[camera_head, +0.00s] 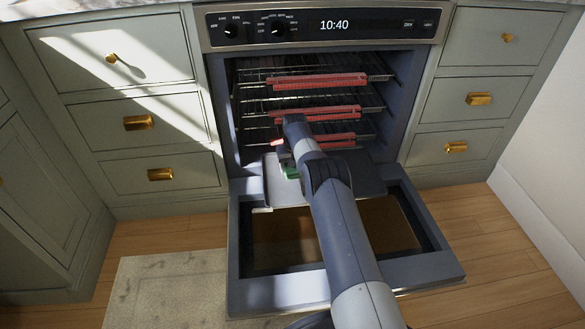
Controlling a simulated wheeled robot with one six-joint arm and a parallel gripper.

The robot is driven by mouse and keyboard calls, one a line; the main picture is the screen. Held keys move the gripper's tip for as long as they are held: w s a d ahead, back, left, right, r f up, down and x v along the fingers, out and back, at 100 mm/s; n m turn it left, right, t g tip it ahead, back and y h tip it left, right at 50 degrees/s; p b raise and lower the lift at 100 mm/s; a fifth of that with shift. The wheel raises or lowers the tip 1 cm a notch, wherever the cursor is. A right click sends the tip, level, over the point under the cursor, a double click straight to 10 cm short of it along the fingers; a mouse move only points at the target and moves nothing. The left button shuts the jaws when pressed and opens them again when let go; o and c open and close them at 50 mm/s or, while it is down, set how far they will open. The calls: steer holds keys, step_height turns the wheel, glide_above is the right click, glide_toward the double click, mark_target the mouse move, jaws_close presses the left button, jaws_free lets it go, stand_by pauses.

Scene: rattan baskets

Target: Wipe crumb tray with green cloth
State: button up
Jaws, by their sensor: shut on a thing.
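The crumb tray (277,185) is a flat grey metal sheet at the bottom of the open oven, reaching out over the lowered door. A small piece of the green cloth (290,172) shows on or just above the tray, beside my arm. My gripper (284,158) is at the oven mouth over the tray, shut on the green cloth. My wrist and arm hide most of the gripper, much of the cloth and the tray's middle. Whether the cloth presses on the tray cannot be told.
The oven door (285,290) hangs open, with a window, below my arm. Oven racks (250,92) with red front guards (320,82) sit close above the gripper. Grey-green drawers with brass handles (138,122) flank the oven. A pale rug (165,290) lies on the wood floor.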

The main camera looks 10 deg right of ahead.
steer(key=shift+r+p, duration=0.35)
steer(key=shift+r, duration=1.1)
